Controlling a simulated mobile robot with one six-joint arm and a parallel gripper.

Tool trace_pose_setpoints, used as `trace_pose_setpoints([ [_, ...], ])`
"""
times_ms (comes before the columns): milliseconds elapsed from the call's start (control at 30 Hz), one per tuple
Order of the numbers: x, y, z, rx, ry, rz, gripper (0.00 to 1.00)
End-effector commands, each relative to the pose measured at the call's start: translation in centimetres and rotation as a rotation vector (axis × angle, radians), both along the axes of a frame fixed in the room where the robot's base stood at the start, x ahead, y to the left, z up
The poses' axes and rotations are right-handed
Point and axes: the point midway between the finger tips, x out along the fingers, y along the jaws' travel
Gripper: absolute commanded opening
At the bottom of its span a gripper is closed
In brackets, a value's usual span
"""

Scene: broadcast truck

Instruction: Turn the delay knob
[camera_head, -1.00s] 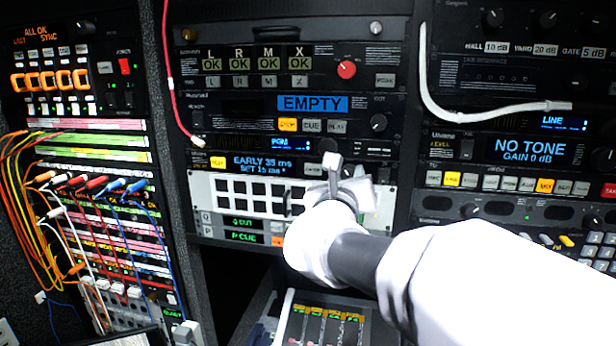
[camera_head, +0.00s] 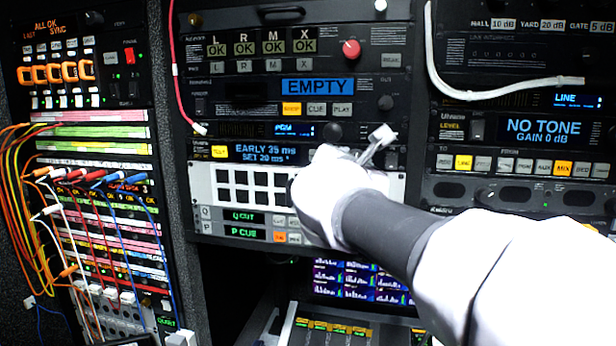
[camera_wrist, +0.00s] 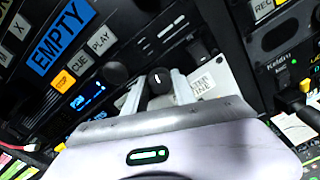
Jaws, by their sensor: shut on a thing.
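The delay unit's blue display (camera_head: 262,153) reads EARLY 35 ms, SET 20 ms. The delay knob (camera_wrist: 158,79) is a small black round knob with a pale pointer line, seen in the wrist view between my two fingers. My gripper (camera_head: 372,147) is at the right end of the delay unit and is shut on the knob. In the wrist view my gripper (camera_wrist: 157,82) has one pale finger on each side of it. In the head view my gripper hides the knob.
Another dark knob (camera_head: 333,131) sits close by on the PGM unit. A red cable (camera_head: 174,70) hangs at the left, and a white cable (camera_head: 500,92) crosses the right rack. A white key panel (camera_head: 228,187) lies just below. Patch cables (camera_head: 70,180) crowd the far left.

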Motion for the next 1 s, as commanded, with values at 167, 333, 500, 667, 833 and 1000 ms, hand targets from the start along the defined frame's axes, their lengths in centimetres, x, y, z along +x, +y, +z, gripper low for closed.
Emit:
trace_pose_setpoints([
  [167, 0.00, -0.02, -0.47, 0.158, -0.051, 0.000, 0.00],
  [333, 0.00, -0.06, -0.43, 0.312, -0.102, -0.001, 0.00],
  [500, -0.01, -0.09, -0.39, 0.466, -0.152, 0.000, 0.00],
  [667, -0.02, -0.10, -0.40, 0.611, -0.199, -0.001, 0.00],
  [833, -0.03, -0.12, -0.37, 0.763, -0.249, -0.001, 0.00],
  [1000, -0.02, -0.12, -0.35, 0.911, -0.296, 0.000, 0.00],
])
